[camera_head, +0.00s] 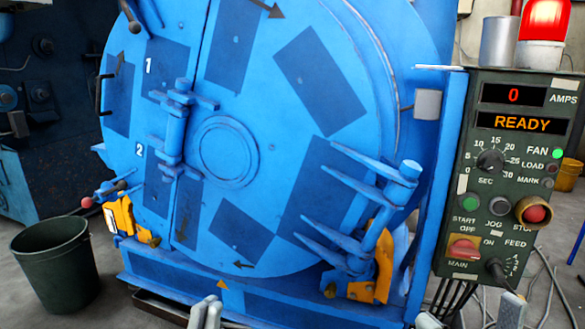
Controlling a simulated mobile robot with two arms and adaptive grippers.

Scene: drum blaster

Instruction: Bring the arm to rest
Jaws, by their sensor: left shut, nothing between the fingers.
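My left gripper (206,313) shows at the bottom edge, left of the middle. Its two pale grey fingers are close together and shut, with nothing between them. It is in front of the lower blue frame of the drum blaster (228,150), and I see no contact. My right gripper (471,312) shows only as two pale fingertips at the bottom edge, below the control panel. They stand wide apart with nothing seen between them. The rest of both arms is out of view.
The dark control panel (515,170) reads 0 amps and READY, with a red lamp (545,20) on top. Blue hinge arms and orange brackets (372,262) jut out at the drum's right. A dark bucket (55,265) stands left. Cables hang below the panel.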

